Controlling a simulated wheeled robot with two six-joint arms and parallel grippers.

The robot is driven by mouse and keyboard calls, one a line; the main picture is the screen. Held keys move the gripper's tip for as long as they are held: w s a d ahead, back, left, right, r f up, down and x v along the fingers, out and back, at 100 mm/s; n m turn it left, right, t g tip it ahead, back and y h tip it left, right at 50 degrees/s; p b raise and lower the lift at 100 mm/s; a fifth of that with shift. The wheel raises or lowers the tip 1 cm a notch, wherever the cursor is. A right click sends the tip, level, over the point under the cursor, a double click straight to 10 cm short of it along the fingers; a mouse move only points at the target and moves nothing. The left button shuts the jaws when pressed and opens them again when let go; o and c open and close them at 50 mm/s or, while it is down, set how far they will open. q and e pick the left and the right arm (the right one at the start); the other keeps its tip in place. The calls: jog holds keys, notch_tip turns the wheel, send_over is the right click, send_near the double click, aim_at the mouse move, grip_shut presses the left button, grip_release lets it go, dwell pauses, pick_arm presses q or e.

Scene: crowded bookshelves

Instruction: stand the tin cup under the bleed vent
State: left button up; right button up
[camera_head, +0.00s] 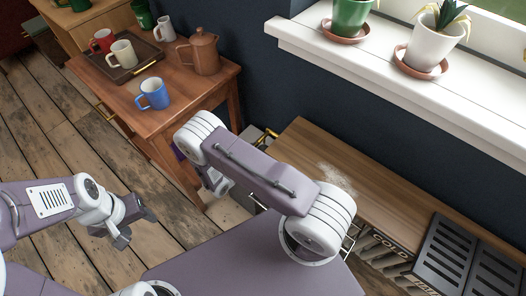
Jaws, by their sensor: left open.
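No cup can be told for certain as the tin cup. A pale grey-white cup (164,29) stands on the wooden side table at the back, beside the tray. My left gripper (134,230) is open and empty over the floor at the lower left, in front of the table and well apart from the cups. My right arm reaches across the middle; its gripper end (216,184) is mostly hidden behind the arm and its jaws cannot be made out. Pale radiator ribs (385,250) show under the wooden shelf. A small brass fitting (267,134) is at the shelf's far end; I cannot tell whether it is the bleed vent.
The side table (190,88) holds a tray (142,67) with red (102,40) and cream (121,54) mugs, a blue mug (153,93) and a brown pot (204,53). The wooden shelf (370,185) is mostly clear, with black slotted trays (445,258) at right. Potted plants stand on the windowsill (360,60).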

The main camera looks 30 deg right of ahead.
jog(key=shift+r, duration=0.25)
jog(key=p+v, duration=0.3)
jog(key=v, duration=0.9)
jog(key=shift+f, duration=0.15)
jog(key=shift+s+a, duration=0.1)
jog(key=shift+a, duration=0.05)
